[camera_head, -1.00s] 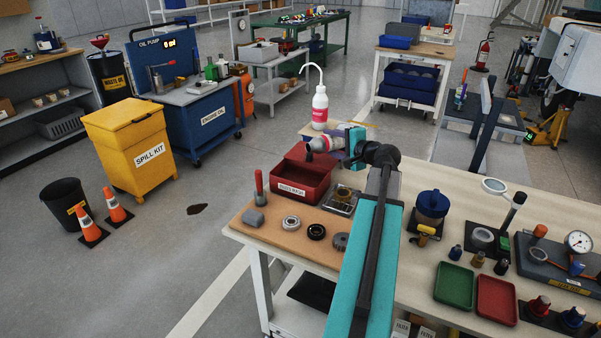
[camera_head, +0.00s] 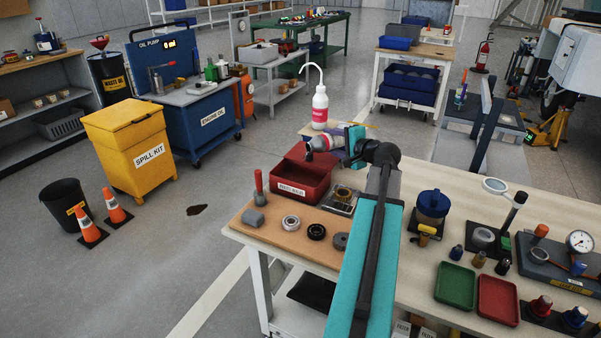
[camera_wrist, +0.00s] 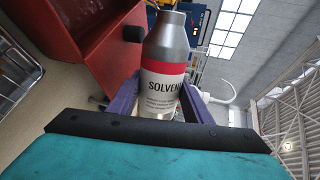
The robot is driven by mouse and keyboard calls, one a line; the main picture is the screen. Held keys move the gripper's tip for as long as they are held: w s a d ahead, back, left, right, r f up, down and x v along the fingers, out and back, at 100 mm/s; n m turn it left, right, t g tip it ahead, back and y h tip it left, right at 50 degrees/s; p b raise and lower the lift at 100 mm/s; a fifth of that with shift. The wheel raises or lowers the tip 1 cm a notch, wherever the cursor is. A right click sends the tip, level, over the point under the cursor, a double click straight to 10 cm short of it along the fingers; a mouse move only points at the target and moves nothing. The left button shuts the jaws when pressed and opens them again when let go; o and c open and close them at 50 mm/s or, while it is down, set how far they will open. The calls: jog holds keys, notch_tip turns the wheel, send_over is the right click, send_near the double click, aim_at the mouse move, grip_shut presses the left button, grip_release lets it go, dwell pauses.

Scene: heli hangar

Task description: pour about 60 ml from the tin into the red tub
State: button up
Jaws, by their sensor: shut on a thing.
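The tin (camera_head: 325,143) is a silver bottle with a red band and a "SOLVENT" label, clear in the wrist view (camera_wrist: 165,75). My gripper (camera_head: 345,147) is shut on it, with a purple finger on each side in the wrist view. The tin lies tipped far over, near level, with its mouth end to the left and slightly down. The red tub (camera_head: 303,184) stands on the bench just below and left of the mouth end; its wall shows at the upper left of the wrist view (camera_wrist: 75,35). I see no stream, and the liquid level is hidden.
A white squeeze bottle (camera_head: 319,108) with a bent spout stands behind the tin. A blue-lidded jar (camera_head: 432,205) stands right of my arm.

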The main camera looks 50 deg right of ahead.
jog(key=shift+b, duration=0.3)
dwell(0.5)
jog(key=shift+r, duration=0.1)
jog(key=shift+r+p, duration=0.15)
jog(key=shift+p, duration=0.3)
jog(key=shift+d+f+m+p, duration=0.1)
jog(key=shift+f+m+p, duration=0.5)
jog(key=shift+p, duration=0.55)
jog(key=shift+d+m+y+p, duration=0.2)
jog(key=shift+m+y+p, duration=0.15)
jog(key=shift+p, duration=0.5)
jog(key=shift+f, duration=0.25)
jog(key=shift+d+r+m+p, duration=0.15)
jog(key=shift+m+p, duration=0.3)
jog(key=shift+p, duration=0.45)
jog(key=shift+a+m+t+y, duration=0.2)
jog(key=shift+m+t+y, duration=0.1)
jog(key=shift+m+y, duration=0.2)
